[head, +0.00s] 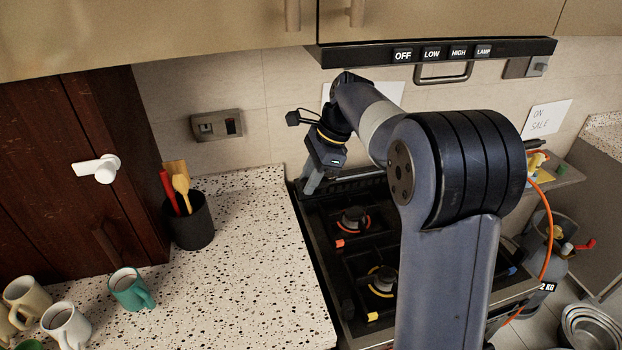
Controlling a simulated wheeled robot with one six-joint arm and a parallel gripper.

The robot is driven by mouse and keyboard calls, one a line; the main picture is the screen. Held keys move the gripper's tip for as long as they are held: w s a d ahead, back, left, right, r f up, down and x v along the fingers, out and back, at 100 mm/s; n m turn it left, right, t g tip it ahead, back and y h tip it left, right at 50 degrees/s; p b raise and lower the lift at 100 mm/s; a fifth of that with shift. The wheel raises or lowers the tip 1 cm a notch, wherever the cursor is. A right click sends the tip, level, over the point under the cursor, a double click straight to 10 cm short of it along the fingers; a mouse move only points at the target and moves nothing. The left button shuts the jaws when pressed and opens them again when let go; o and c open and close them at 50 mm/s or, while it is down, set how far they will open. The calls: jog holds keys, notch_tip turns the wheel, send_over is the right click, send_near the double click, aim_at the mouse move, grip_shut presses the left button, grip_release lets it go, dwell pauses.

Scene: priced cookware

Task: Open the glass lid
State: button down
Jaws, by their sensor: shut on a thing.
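The gas stove (346,285) has a black top with several burners, which show clearly. My gripper (309,187) points down at the stove's back left corner, beside the wall, and is shut on a thin edge there that looks like the glass lid's. The clear pane is hard to make out, and I cannot tell its angle. A dark strip (350,184) runs along the back of the stove. My arm hides the stove's right part.
A speckled counter (250,290) lies left of the stove, with a black utensil holder (190,224), a teal mug (130,289) and pale mugs (66,326). A range hood (440,53) hangs above. A gas cylinder (545,240) with an orange hose stands at right.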

jog(key=c, duration=1.5)
grip_release()
jog(key=shift+w+f, duration=0.3)
jog(key=shift+f, duration=0.05)
jog(key=shift+c, duration=0.2)
jog(key=shift+o, duration=0.8)
jog(key=shift+w+a, duration=0.1)
jog(key=shift+w, duration=0.1)
jog(key=shift+o, duration=1)
jog(key=shift+r, duration=0.1)
jog(key=shift+b+v, duration=0.4)
jog(key=shift+v, duration=3.3)
jog(key=shift+s, duration=0.1)
jog(key=shift+c, duration=0.4)
